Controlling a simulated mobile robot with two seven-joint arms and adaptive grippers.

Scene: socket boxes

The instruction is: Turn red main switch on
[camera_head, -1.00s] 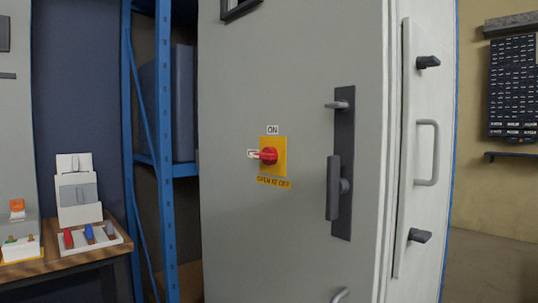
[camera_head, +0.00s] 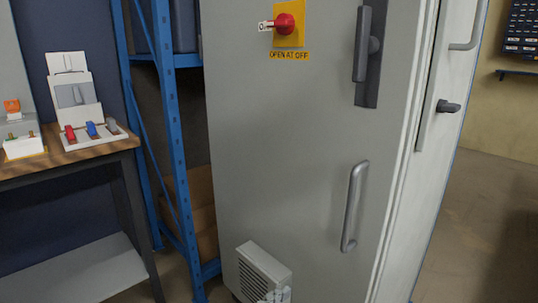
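The red main switch (camera_head: 285,24) is a red rotary knob on a yellow plate (camera_head: 291,40), high on the grey cabinet door (camera_head: 300,130) near the top edge of the view. A small white tag or lever sticks out from the knob to the left. The yellow label below it reads "OPEN AT OFF" (camera_head: 290,55).
A dark door latch (camera_head: 368,60) and a grey pull handle (camera_head: 354,207) stick out right of the switch. A vent box (camera_head: 262,272) juts out low on the door. Blue shelving (camera_head: 170,120) and a wooden workbench (camera_head: 90,153) stand left. Floor shows at right.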

